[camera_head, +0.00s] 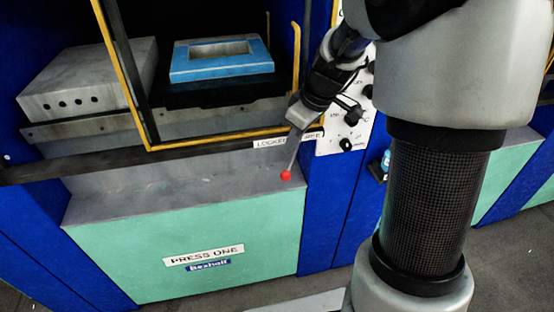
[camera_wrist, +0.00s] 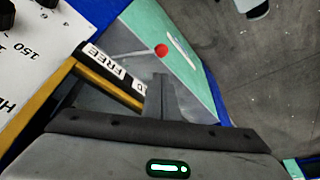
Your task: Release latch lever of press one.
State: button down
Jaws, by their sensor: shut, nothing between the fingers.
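Press one carries a "PRESS ONE" label (camera_head: 203,255) on its green front panel. Its latch lever is a thin grey rod with a red ball knob (camera_head: 286,175), slanting down in front of the press. A sign (camera_head: 270,143) reading "LOCKED" lies left of the rod, and part of a "FREE" sign (camera_head: 314,135) shows to the right. My gripper (camera_head: 298,118) is shut and empty at the rod's upper end; contact cannot be told. In the wrist view the knob (camera_wrist: 161,50) lies beyond the finger tips (camera_wrist: 160,82), with the "FREE" sign (camera_wrist: 108,68) to their left.
A yellow-edged door frame (camera_head: 220,138) borders the press opening, which holds a blue mould (camera_head: 190,66). A white control panel (camera_head: 347,130) with black knobs stands close behind my gripper. A dark bar (camera_head: 90,165) crosses the front at left. Floor is open in front.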

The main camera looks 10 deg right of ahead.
jog(key=shift+f, duration=0.1)
jog(key=x, duration=1)
jog(key=shift+b, duration=0.35)
jog(key=b, duration=0.1)
jog(key=s+d+n+b, duration=0.1)
jog(key=shift+d+f+b, duration=0.25)
jog(key=shift+d+b, duration=0.05)
jog(key=shift+b, duration=0.1)
jog(key=s+d+n+g+y+b, duration=0.1)
jog(key=d+n+g+b, duration=0.2)
jog(key=d+n, duration=0.7)
jog(key=shift+s+d+r+b, duration=0.2)
jog(key=shift+d+r+b, duration=0.25)
jog(key=shift+d, duration=1.05)
jog(key=shift+f, duration=0.1)
